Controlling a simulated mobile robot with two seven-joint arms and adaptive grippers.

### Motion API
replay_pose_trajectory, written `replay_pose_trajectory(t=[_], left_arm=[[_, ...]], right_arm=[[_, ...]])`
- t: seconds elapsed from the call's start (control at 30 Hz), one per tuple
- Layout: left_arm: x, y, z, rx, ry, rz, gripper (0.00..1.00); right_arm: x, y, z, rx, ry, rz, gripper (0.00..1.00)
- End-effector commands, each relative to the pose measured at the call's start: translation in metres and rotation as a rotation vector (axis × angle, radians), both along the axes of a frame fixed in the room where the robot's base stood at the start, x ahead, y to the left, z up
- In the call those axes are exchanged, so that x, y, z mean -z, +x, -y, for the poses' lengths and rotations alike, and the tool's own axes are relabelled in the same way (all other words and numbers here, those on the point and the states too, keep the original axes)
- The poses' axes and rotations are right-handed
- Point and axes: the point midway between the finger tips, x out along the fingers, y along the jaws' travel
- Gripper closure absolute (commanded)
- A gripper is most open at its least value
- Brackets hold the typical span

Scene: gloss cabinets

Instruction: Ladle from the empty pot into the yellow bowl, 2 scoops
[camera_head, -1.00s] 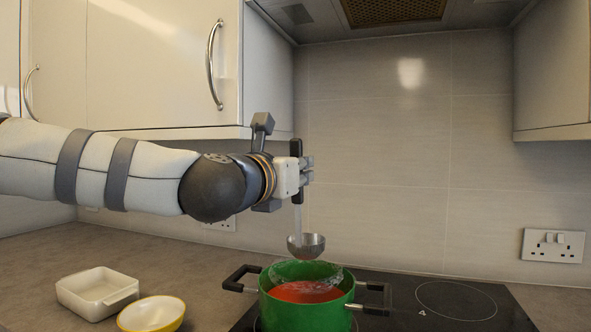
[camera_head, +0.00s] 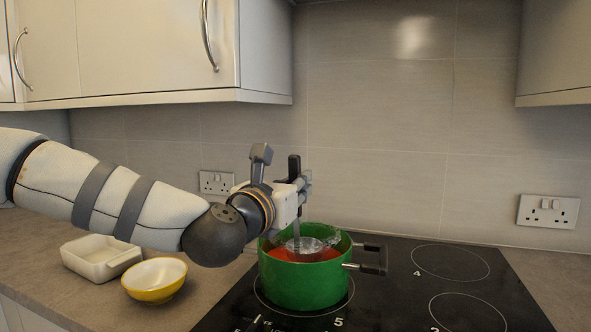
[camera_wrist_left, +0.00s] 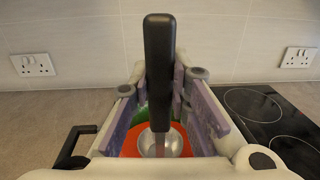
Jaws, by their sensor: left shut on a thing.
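My left gripper (camera_head: 303,190) is shut on the black handle of the ladle (camera_head: 294,168), which hangs upright over the pot. The ladle's metal bowl (camera_head: 303,244) is down inside the green pot (camera_head: 305,285), at or near the surface of red contents (camera_head: 288,254); I cannot tell how deep it sits. In the left wrist view the handle (camera_wrist_left: 159,65) stands between the fingers, with the metal bowl (camera_wrist_left: 160,145) below against red. The yellow bowl (camera_head: 156,292), white inside, stands on the counter left of the pot and looks empty. My right gripper is out of view.
A white square dish (camera_head: 100,272) stands behind and left of the yellow bowl. The pot is on a black hob (camera_head: 400,290), its dark handle (camera_head: 372,262) sticking out right. Wall cabinets (camera_head: 150,50) hang above. The hob's right side is clear.

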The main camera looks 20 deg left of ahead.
Motion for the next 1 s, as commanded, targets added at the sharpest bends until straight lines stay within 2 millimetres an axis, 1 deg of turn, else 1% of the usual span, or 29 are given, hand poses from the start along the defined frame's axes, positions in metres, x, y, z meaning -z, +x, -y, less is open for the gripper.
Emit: replay_pose_trajectory(t=[0.03,0.13,0.2,0.37,0.43,0.6,0.67,1.0], left_arm=[[0.010,0.001,0.000,0.000,0.001,-0.008,1.00],[0.021,0.001,0.000,0.002,0.001,-0.009,1.00],[0.031,0.002,0.000,0.001,0.000,-0.013,1.00],[0.049,0.002,0.000,0.002,0.000,-0.014,1.00],[0.031,0.000,0.000,0.000,0.000,0.002,1.00],[0.007,-0.002,0.000,0.000,-0.001,0.010,1.00],[0.004,-0.001,0.000,0.000,0.000,0.006,1.00],[-0.027,0.001,0.000,0.000,-0.001,-0.001,1.00]], right_arm=[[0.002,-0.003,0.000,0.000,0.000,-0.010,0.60],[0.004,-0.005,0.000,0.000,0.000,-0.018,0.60],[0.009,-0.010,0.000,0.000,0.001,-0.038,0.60],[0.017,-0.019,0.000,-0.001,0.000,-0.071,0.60],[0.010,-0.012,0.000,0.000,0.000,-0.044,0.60],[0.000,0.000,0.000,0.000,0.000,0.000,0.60],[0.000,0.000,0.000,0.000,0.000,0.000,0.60],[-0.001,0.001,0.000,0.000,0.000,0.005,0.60]])
